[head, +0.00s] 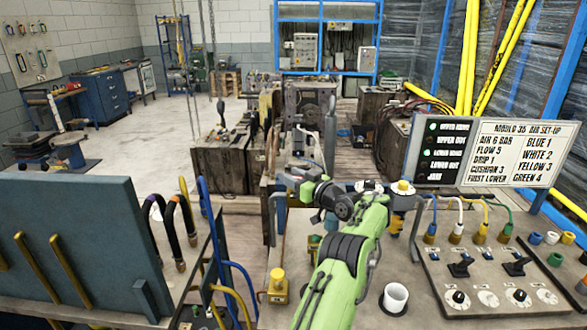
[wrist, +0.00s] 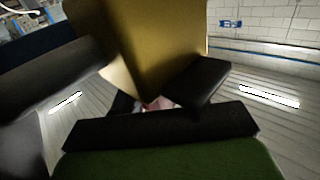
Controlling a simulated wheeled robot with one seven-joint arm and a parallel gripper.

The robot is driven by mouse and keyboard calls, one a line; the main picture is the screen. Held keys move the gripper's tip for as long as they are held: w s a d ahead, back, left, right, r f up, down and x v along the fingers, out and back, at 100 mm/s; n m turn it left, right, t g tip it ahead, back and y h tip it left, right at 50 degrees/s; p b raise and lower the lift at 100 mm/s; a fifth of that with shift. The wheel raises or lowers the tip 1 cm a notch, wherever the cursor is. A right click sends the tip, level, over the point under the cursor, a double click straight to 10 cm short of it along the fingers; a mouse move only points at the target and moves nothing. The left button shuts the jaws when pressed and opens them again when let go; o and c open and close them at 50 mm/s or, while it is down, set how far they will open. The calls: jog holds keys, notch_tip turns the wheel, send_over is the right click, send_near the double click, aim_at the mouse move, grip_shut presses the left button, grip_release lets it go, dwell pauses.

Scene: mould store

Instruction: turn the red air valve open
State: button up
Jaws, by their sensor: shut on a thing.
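In the wrist view a large gold-yellow block (wrist: 150,45) fills the upper middle, close to my gripper (wrist: 157,98). The dark fingers are closed in at its lower end. A small pinkish-red patch (wrist: 152,104) shows between them. It looks like part of the red air valve, mostly hidden by the fingers and the block. I cannot tell how far the valve is turned. In the head view my green arm (head: 345,255) reaches over the bench, and I cannot make out the fingers or the red valve there.
A yellow-knobbed valve (head: 278,285) stands on the bench left of my arm. A white cup (head: 395,297) is close on the right. A control panel (head: 490,285) with hoses and a set-up board (head: 518,155) stand further right. A blue-grey plate (head: 75,245) is at left.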

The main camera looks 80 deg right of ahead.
jog(key=shift+n+p, duration=0.3)
jog(key=shift+p, duration=0.2)
jog(key=o, duration=1)
jog(key=shift+c, duration=0.2)
jog(key=b+v, duration=0.3)
jog(key=v, duration=1.2)
jog(key=shift+s+y, duration=0.4)
jog(key=shift+d, duration=0.1)
